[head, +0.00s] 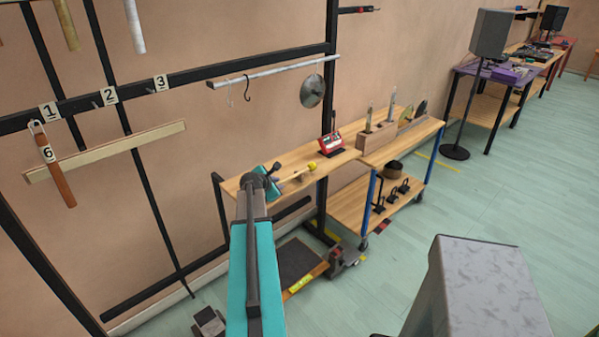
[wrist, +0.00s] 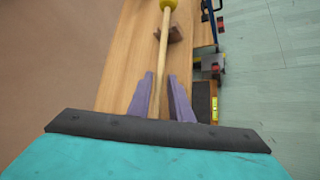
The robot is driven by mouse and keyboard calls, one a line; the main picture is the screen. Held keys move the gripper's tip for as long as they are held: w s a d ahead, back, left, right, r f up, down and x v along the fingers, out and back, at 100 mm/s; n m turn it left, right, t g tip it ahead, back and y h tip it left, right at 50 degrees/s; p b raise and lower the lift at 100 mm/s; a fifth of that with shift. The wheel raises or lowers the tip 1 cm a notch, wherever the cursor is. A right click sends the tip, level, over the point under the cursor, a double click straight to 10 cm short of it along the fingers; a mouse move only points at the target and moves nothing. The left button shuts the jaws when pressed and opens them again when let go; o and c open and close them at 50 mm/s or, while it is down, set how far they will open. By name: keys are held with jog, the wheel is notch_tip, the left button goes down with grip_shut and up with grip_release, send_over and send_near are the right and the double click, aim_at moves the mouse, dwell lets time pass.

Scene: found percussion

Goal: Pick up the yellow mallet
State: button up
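The yellow mallet has a round yellow head (head: 312,165) and a pale wooden handle. It lies along the wooden shelf top in the head view, near its front left part. In the wrist view the yellow head (wrist: 168,4) is at the top edge and the handle (wrist: 162,48) runs down between my fingers. A small brown block (wrist: 175,34) lies under or beside the handle near the head. My gripper (wrist: 161,98) is open, with one finger on each side of the handle and gaps showing. The handle's near end is hidden by my gripper.
The wooden shelf top (head: 335,160) also holds a red device (head: 331,143). To its right is a cart with a wooden block of upright items (head: 377,138). A metal disc (head: 312,91) hangs from a rail above. The wall is close on the left.

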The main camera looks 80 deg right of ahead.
jog(key=shift+d+f, duration=0.35)
jog(key=shift+d, duration=0.1)
dwell(0.3)
grip_shut()
